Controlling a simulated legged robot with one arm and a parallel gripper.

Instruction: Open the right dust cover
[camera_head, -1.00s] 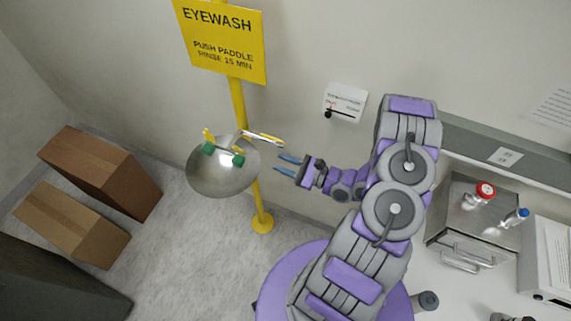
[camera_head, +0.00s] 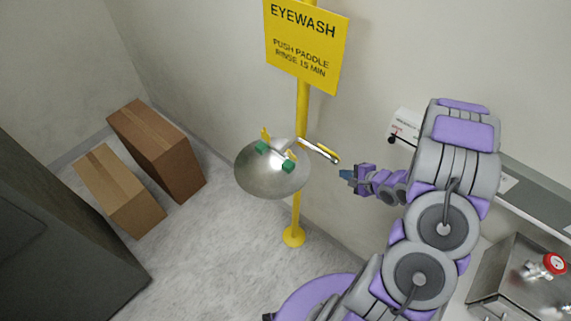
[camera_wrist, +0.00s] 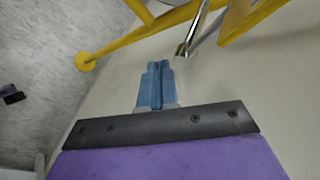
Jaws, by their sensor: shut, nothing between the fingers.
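The eyewash has a round steel bowl (camera_head: 258,185) with two small green dust covers over it. The right dust cover (camera_head: 288,166) sits near the bowl's right side, and the left dust cover (camera_head: 261,147) sits farther up and left. Both look in place, though they are small. My gripper (camera_head: 345,175) is to the right of the bowl, apart from the right cover. Its blue fingers are together and empty, as the wrist view (camera_wrist: 157,68) also shows. The green covers do not show in the wrist view.
A yellow pole (camera_head: 297,215) stands behind the bowl. Two cardboard boxes (camera_head: 158,150) (camera_head: 120,190) stand left. A steel case (camera_head: 515,285) is at lower right.

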